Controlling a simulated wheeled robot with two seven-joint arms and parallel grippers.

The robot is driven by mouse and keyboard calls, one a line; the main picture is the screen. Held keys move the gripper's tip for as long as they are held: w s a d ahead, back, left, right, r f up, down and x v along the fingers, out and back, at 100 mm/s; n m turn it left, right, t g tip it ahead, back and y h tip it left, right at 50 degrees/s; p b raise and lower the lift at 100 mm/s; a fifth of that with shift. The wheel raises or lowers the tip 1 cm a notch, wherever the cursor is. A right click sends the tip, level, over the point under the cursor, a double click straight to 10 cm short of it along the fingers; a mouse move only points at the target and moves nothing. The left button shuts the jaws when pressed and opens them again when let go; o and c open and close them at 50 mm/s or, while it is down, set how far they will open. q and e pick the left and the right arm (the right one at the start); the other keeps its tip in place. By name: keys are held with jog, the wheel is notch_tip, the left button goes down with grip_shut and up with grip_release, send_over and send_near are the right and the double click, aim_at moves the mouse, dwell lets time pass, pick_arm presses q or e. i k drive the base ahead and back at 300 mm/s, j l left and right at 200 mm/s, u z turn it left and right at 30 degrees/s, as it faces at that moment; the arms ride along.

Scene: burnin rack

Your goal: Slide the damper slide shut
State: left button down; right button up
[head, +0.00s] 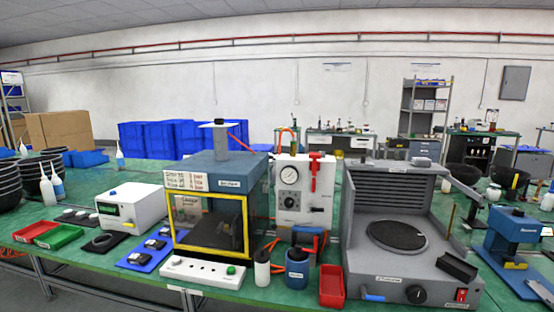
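No part is plainly readable as the damper slide, and the small labels are too blurred to tell. One candidate is the blue tab (374,298) at the lower left front of the grey machine (395,272), which has a round dark plate (397,235) and slatted back. A vertical stack (220,140) with a flat cap stands on the blue-topped, yellow-framed chamber (210,222). Whether any slide is open or shut cannot be told. Neither of my grippers is in view.
A white panel (291,215) with a gauge and red lever stands between chamber and grey machine. A blue device (512,240) stands right.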

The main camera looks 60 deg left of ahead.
aim_at(362, 162)
jog(key=u, duration=1.15)
